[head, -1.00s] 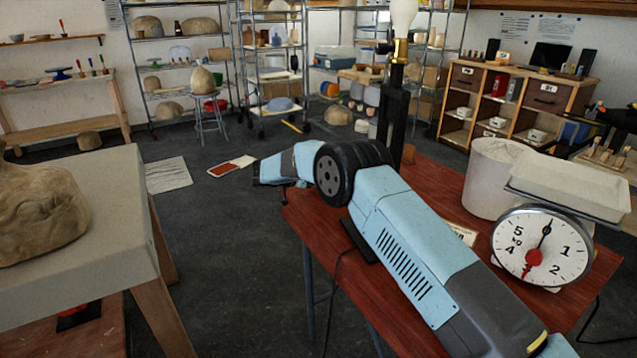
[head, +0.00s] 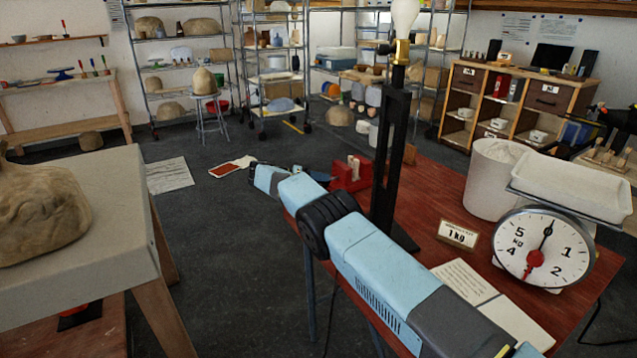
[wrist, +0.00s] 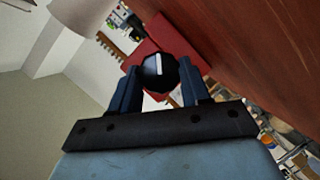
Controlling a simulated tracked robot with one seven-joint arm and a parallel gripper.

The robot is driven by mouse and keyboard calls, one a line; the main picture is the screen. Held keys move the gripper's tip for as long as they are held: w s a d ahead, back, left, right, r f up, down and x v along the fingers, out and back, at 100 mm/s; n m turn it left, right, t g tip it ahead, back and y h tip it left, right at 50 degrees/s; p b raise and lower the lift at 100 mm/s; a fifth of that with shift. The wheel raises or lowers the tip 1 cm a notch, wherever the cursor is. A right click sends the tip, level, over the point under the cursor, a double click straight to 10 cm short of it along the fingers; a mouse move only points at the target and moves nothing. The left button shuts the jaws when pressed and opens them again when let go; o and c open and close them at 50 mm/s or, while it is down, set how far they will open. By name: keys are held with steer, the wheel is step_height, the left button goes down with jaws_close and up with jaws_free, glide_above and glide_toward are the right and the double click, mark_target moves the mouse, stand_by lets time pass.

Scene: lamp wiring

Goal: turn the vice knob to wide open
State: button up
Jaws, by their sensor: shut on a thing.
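The red vice (head: 350,174) stands at the far left edge of the red-brown table, with pale pieces at its top. It also shows in the wrist view behind the knob (wrist: 159,72). The knob is dark and round with a white pointer line, which runs nearly up and down in that picture. My gripper (wrist: 161,79) is shut on the knob, with one dark blue finger on either side. In the head view my arm reaches to the vice's left side, and the knob cannot be made out there.
A black lamp stand (head: 391,150) with a brass socket and bulb rises just right of the vice. Behind my arm are a 1 kg card (head: 457,234), an open booklet (head: 468,284), a dial scale (head: 541,247) and a white bucket (head: 491,180). A clay-bearing table (head: 120,190) stands left.

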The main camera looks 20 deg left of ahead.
steer(key=shift+f+n, duration=0.3)
steer(key=shift+n, duration=0.2)
stand_by(0.8)
steer(key=o, duration=1)
steer(key=shift+r+h, duration=0.1)
steer(key=shift+h, duration=0.2)
steer(key=shift+o, duration=0.2)
steer(key=shift+w, duration=0.1)
